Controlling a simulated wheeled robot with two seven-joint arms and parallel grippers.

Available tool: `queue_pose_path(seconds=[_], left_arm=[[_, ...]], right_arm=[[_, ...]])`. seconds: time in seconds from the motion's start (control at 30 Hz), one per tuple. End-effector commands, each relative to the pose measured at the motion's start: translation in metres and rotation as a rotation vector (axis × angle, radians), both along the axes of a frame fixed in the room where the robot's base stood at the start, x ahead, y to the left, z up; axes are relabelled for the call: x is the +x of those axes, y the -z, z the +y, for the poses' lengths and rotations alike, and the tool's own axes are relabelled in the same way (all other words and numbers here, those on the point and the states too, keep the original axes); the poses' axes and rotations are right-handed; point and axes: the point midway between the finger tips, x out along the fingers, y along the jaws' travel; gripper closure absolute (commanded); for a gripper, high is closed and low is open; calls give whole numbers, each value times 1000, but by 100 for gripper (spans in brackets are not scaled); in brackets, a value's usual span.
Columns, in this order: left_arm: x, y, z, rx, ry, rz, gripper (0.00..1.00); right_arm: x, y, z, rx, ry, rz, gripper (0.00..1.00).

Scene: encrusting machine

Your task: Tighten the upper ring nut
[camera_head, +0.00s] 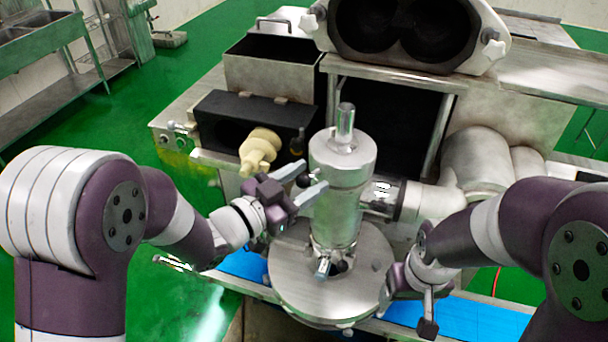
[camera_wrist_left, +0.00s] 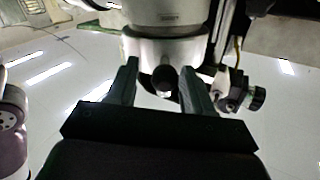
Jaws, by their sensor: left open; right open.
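The upper ring nut (camera_head: 336,180) appears as a metal band around the upright steel cylinder; its edges are hard to make out in the head view. A dark round-ended handle knob (camera_head: 302,180) sticks out on its left side. My left gripper (camera_head: 305,181) is open, with its fingers on either side of this knob. In the left wrist view the knob (camera_wrist_left: 165,78) sits between the two open fingers, with a gap visible on each side, below the pale metal ring (camera_wrist_left: 165,46). My right gripper (camera_head: 412,310) is open and empty, low to the right of the round plate.
The round metal plate (camera_head: 295,285) lies under the cylinder. A lower fitting with a dark knob (camera_head: 323,266) is at its base. A horizontal pipe (camera_head: 415,202) joins the cylinder on the right. A cream nozzle (camera_head: 260,148) stands left behind my left gripper. A blue belt (camera_head: 475,318) runs in front.

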Motion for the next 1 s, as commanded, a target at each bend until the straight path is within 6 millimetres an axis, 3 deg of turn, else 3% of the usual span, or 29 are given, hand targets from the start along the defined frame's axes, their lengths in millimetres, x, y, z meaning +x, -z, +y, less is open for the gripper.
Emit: queue_pose_path(seconds=[0.23,0.37,0.4,1.0], left_arm=[[1,0,0,0,-1,0,52],[1,0,0,0,0,0,94],[1,0,0,0,0,0,100],[4,-1,-4,-2,-2,-5,100]], right_arm=[[0,0,0,0,0,0,26],[0,0,0,0,0,0,26],[0,0,0,0,0,0,26],[0,3,0,0,0,0,26]])
